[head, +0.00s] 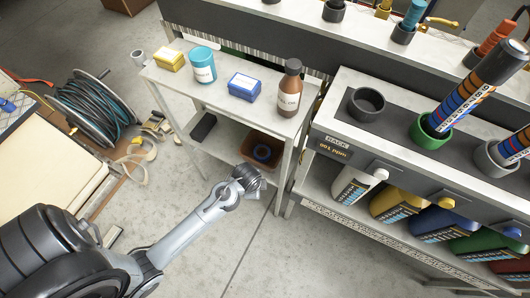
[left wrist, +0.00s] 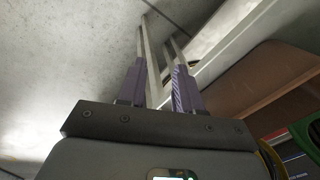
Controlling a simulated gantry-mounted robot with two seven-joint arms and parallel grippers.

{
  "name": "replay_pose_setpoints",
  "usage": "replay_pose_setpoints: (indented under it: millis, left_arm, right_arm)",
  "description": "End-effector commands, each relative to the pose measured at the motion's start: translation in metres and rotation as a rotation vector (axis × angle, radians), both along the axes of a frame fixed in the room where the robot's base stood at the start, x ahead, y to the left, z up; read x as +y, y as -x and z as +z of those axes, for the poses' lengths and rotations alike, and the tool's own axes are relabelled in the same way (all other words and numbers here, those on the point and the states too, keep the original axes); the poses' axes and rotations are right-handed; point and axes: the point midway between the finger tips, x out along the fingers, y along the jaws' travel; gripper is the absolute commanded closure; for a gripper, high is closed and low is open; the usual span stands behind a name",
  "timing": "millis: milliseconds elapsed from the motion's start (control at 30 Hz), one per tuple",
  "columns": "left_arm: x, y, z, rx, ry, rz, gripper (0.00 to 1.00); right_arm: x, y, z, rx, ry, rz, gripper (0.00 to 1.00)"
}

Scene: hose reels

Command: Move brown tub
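The brown tub (head: 275,144) sits on the lower shelf of the small grey table in the head view, near its right end. A round blue thing lies inside it. My left gripper (head: 247,180) is just in front of and below the tub in the picture; its fingers are hard to make out there. In the left wrist view my left gripper (left wrist: 158,72) has its two purple fingers apart, with no held object visible. A brown surface (left wrist: 250,77) fills the right of that view; I cannot tell whether it is the tub. My right gripper is not in view.
The small table (head: 215,101) carries a yellow box, a teal jar, a blue box and a brown bottle on top. A dark item (head: 203,127) lies on its lower shelf. A rack (head: 302,190) with several bottles stands right. A hose reel (head: 90,108) stands left.

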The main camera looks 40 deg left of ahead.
Motion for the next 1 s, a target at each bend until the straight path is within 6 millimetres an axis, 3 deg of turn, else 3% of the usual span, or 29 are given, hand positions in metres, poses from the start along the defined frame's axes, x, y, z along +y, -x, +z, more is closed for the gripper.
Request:
replay_pose_setpoints:
  millis: [33, 467, 667, 1000]
  left_arm:
    - [0.001, -0.006, 0.016, 0.007, -0.006, -0.029, 0.66]
    - [0.006, -0.041, 0.058, 0.060, -0.044, -0.284, 0.66]
    - [0.007, -0.050, 0.068, 0.076, -0.051, -0.361, 0.66]
    - [0.007, -0.057, 0.076, 0.086, -0.056, -0.424, 0.66]
  right_arm:
    - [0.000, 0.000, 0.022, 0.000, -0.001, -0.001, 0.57]
    - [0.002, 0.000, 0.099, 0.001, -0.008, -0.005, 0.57]
    - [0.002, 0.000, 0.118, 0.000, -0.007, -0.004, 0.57]
    - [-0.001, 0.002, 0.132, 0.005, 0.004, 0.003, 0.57]
